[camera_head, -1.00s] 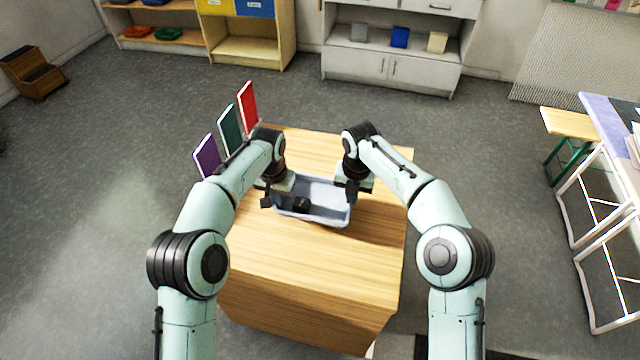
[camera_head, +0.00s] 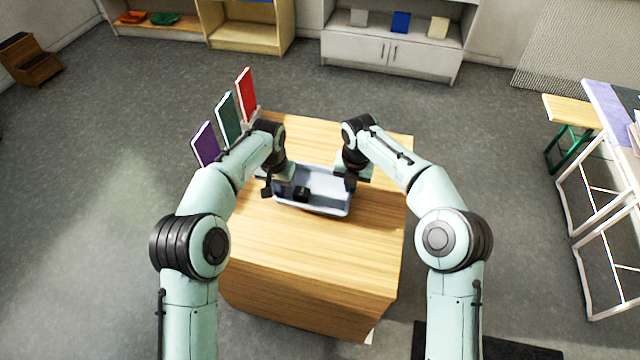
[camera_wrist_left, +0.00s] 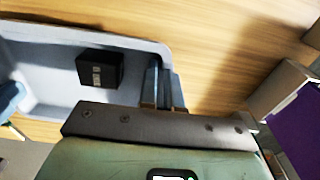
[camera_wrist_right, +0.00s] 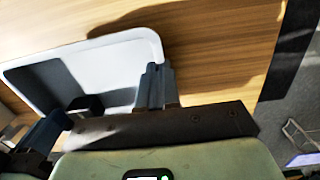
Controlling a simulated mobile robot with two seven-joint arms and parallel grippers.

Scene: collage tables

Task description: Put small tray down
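The small tray (camera_head: 320,209) is pale blue-grey and level over the wooden table (camera_head: 310,255). A small dark block (camera_head: 301,194) lies inside it and also shows in the left wrist view (camera_wrist_left: 100,68). My left gripper (camera_head: 277,190) is at the tray's left end, its close-set fingers (camera_wrist_left: 163,84) on the end wall. My right gripper (camera_head: 350,181) is at the right end, its fingers (camera_wrist_right: 156,86) likewise close together on the wall. A shadow lies beside the tray in the right wrist view. I cannot tell whether the tray's underside touches the table.
Purple (camera_head: 206,145), green (camera_head: 229,119) and red (camera_head: 246,95) upright panels stand along the table's left edge. The near part of the tabletop is clear. White-framed tables (camera_head: 600,200) stand at the right, and shelves (camera_head: 390,45) stand at the back.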

